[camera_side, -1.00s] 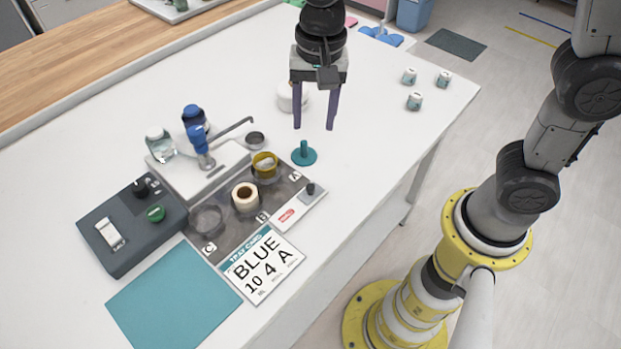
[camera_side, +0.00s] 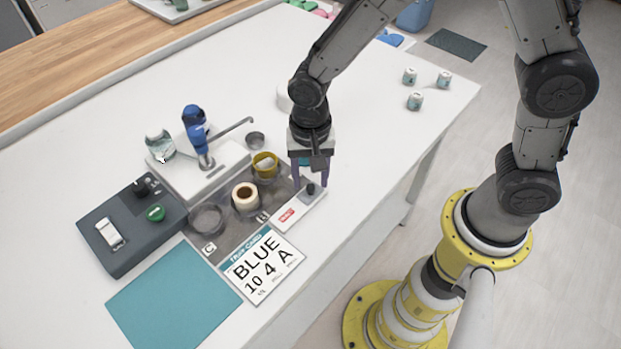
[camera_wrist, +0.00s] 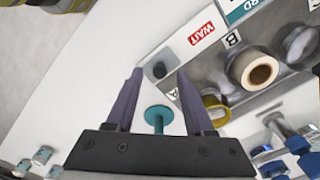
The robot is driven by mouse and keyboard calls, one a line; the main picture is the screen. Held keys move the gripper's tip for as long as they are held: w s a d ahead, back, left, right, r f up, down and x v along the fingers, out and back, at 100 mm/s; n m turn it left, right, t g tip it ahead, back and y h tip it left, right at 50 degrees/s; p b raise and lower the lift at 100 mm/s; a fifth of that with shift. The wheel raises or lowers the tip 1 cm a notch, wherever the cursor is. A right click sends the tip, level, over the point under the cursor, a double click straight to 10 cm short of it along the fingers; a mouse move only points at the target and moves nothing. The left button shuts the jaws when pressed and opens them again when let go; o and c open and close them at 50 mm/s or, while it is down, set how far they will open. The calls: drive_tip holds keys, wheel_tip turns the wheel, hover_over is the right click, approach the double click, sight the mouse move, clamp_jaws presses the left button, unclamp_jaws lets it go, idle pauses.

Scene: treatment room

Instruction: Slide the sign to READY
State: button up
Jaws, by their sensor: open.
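The sign (camera_side: 289,214) is a pale slider plate at the front edge of the grey tray, with a red label. In the wrist view the sign's label (camera_wrist: 202,34) reads WAIT. In the side view my gripper (camera_side: 311,187) is low over the knob end. Whether a finger touches the knob, I cannot tell.
Cups and a tape roll (camera_side: 245,196) sit in the tray beside the sign. A card (camera_side: 262,265) reading BLUE 10 4 A lies to the left. Several small jars (camera_side: 415,100) stand at the right.

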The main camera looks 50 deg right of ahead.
drive_tip(key=shift+f, duration=0.65)
clamp_jaws()
drive_tip(key=shift+r, duration=0.1)
idle(0.9)
